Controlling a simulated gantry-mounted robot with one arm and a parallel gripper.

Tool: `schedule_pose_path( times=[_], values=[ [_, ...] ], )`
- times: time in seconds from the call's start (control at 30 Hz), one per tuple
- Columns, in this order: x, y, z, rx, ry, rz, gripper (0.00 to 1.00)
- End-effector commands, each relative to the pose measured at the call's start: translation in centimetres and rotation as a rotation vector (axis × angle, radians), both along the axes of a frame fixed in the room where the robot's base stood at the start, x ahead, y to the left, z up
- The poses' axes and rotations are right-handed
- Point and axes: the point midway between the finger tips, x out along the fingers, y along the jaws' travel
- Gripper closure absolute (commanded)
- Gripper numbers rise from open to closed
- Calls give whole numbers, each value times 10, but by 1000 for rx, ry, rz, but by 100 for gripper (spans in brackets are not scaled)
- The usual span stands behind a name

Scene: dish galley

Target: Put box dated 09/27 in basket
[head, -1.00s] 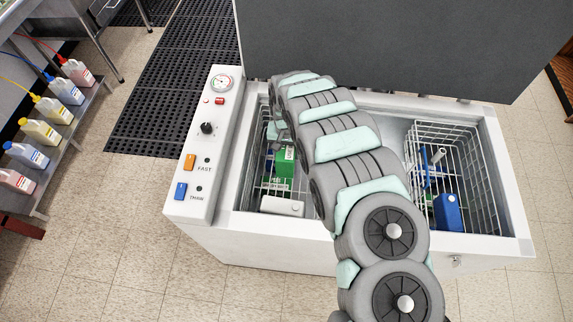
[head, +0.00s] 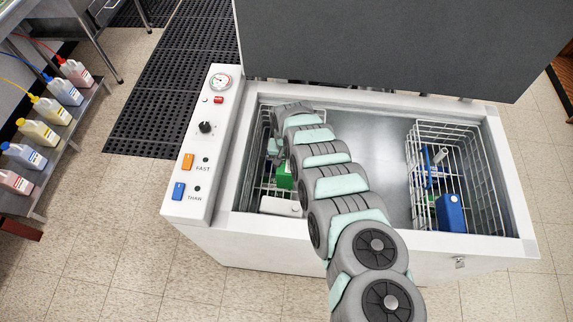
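A chest freezer (head: 232,232) stands open with a wire basket (head: 257,183) at the left and another wire basket (head: 490,192) at the right. In the left basket area are a green box (head: 285,176), partly covered by my arm, and a white item (head: 280,206) near the front. The right basket holds a blue container (head: 451,214) and a taller blue-and-white item (head: 427,166). No date is readable on any of them. My gripper (head: 275,147) points down at the left basket; its fingers are mostly hidden, so its opening and any contents do not show.
The raised grey lid (head: 390,45) stands behind the opening. The freezer floor (head: 385,160) between the baskets looks clear. A control panel (head: 204,150) borders the left side. A shelf of bottles (head: 64,145) stands far left.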

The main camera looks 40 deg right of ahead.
Motion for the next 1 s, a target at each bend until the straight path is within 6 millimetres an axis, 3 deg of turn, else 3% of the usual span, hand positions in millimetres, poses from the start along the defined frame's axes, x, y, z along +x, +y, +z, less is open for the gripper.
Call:
schedule_pose_path(
  times=[0.33, 0.37, 0.6, 1.0],
  values=[
    [1, 0, -3, -1, -1, 0, 100],
    [0, -1, -3, -1, -1, -1, 46],
    [0, 0, -3, 0, 0, 0, 26],
    [1, 0, 6, -1, -1, 2, 26]
  ],
)
